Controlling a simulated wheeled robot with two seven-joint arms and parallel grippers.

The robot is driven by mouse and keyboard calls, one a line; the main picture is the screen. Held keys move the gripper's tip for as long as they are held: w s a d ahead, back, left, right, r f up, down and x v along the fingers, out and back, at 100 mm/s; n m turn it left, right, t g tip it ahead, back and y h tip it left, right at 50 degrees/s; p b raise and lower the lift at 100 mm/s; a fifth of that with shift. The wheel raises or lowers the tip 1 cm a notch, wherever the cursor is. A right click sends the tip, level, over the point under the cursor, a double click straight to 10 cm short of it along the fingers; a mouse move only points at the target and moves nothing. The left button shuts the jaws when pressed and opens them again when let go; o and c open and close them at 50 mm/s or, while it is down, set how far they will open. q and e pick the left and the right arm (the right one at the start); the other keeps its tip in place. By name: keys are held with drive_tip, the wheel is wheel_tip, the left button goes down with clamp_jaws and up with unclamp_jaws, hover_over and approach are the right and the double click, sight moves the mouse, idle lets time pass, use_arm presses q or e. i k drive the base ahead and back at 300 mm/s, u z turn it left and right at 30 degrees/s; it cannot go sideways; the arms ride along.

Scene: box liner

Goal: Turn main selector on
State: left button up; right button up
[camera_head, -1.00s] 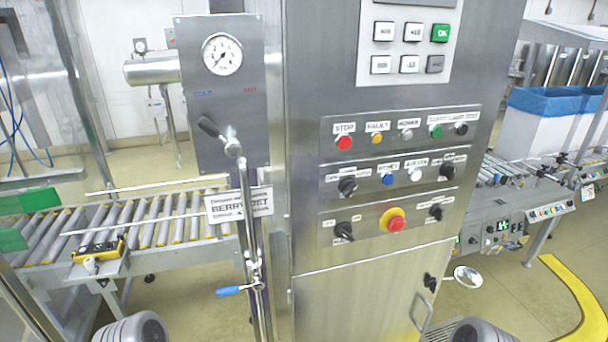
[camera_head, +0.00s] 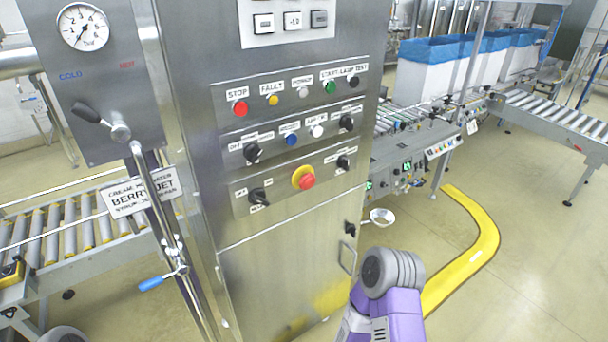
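The control cabinet (camera_head: 285,270) stands in front of me with three rows of controls. The bottom panel holds a black rotary selector (camera_head: 258,196) at left, a red emergency stop on a yellow ring (camera_head: 304,178), and another black selector (camera_head: 343,162) at right. The middle panel has black selectors at its left (camera_head: 252,151) and right (camera_head: 347,122) ends. The labels are too small to tell which is the main selector. A purple and grey part of my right arm rises at the bottom, right of the cabinet. Neither gripper shows.
A door handle (camera_head: 347,257) and a small round dish (camera_head: 381,216) stick out at right. Yellow floor marking (camera_head: 470,262) curves over open floor.

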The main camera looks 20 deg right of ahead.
sight(257, 196)
drive_tip(key=u, duration=2.5)
drive_tip(key=k, duration=1)
drive_tip(key=z, duration=1.95)
